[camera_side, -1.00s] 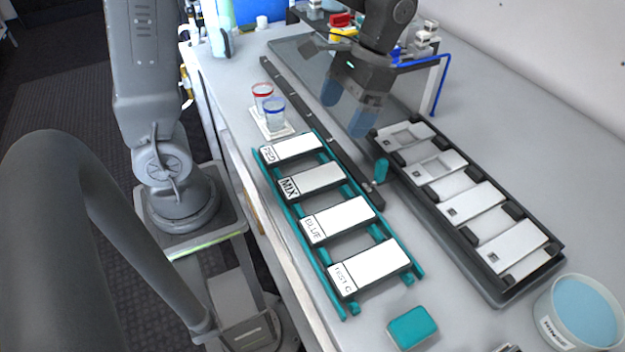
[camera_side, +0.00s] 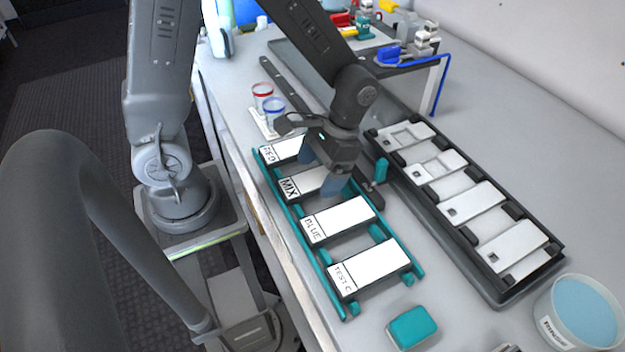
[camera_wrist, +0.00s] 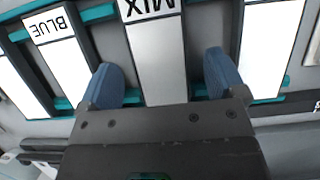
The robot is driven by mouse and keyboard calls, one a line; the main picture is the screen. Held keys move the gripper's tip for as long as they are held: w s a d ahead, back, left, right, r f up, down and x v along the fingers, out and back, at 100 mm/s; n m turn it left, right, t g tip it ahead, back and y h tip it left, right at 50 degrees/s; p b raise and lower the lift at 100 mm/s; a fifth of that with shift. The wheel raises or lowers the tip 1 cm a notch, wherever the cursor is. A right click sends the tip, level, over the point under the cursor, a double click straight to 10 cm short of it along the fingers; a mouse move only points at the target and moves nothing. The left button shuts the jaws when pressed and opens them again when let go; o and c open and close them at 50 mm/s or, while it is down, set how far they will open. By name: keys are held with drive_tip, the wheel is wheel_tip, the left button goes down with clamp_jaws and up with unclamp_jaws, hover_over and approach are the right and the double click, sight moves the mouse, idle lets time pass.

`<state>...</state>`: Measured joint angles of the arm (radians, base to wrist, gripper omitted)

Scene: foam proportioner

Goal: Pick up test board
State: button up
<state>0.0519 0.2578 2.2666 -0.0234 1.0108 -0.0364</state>
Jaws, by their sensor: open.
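In the side view, several white boards with black labels lie across a teal rack. They read RED (camera_side: 283,150), MIX (camera_side: 305,183), BLUE (camera_side: 338,219) and TEST C (camera_side: 370,268), from far to near. My gripper (camera_side: 322,178) is over the MIX board, pointing down, with its blue fingers apart. In the wrist view, the MIX board (camera_wrist: 155,60) lies between the two open fingers of my gripper (camera_wrist: 162,85). The BLUE board (camera_wrist: 70,60) is to the left there. Nothing is held. Whether the fingers touch the MIX board I cannot tell.
A dark tray (camera_side: 470,250) with several light grey plates stands right of the teal rack. Red-rimmed and blue-rimmed cups (camera_side: 273,110) stand beyond the rack. A teal block (camera_side: 412,327) and a RINSE tub (camera_side: 578,312) are near the front.

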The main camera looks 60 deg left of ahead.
drive_tip(key=shift+s+f, duration=0.2)
drive_tip(key=shift+f, duration=0.2)
drive_tip(key=c, duration=1)
drive_tip(key=shift+r, duration=0.1)
